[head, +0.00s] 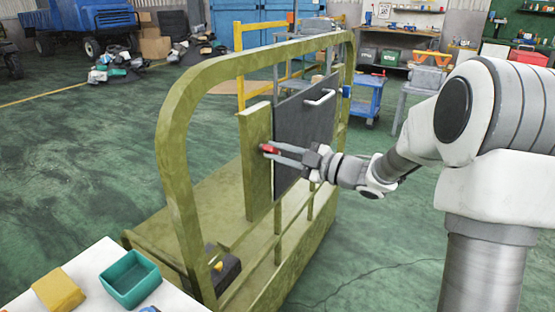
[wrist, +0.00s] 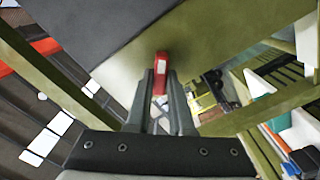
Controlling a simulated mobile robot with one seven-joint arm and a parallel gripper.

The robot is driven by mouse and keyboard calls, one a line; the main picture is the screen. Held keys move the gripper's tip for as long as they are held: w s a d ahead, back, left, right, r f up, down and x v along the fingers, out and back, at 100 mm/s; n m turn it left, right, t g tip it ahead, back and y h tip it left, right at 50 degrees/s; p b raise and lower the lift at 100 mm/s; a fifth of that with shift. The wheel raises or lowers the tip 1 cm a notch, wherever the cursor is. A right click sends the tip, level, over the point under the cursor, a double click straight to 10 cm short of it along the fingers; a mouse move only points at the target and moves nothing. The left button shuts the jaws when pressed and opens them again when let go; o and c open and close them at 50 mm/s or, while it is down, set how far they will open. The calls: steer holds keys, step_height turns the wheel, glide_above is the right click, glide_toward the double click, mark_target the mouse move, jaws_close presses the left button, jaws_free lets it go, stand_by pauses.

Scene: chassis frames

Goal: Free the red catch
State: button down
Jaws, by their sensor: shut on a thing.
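The red catch (head: 268,149) is a small red piece on the olive-green upright plate, beside the dark grey panel (head: 305,122) with a white handle (head: 319,97). My gripper (head: 279,154) reaches in from the right, and its fingertips are at the catch. In the wrist view the catch (wrist: 160,72) stands between the two fingertips (wrist: 161,84), red with a pale patch on its face. The fingers are shut on it. The fingertips hide the lower part of the catch, and how it is fixed to the plate does not show.
The olive-green frame (head: 176,150) surrounds the panel, with rails below it. A white table (head: 82,277) at the front left bears a teal bin (head: 131,279) and a yellow block (head: 58,291). Green floor is open to the left. A blue cart (head: 366,98) stands behind.

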steer(key=n, duration=0.3)
steer(key=shift+f+n, duration=0.1)
steer(key=shift+n, duration=0.2)
steer(key=shift+f+n, duration=0.1)
steer(key=shift+n, duration=1.9)
steer(key=c, duration=0.8)
jaws_free()
steer(key=p+v, duration=0.3)
steer(key=v, duration=1.4)
steer(key=shift+d, duration=0.25)
steer(key=shift+s, duration=0.1)
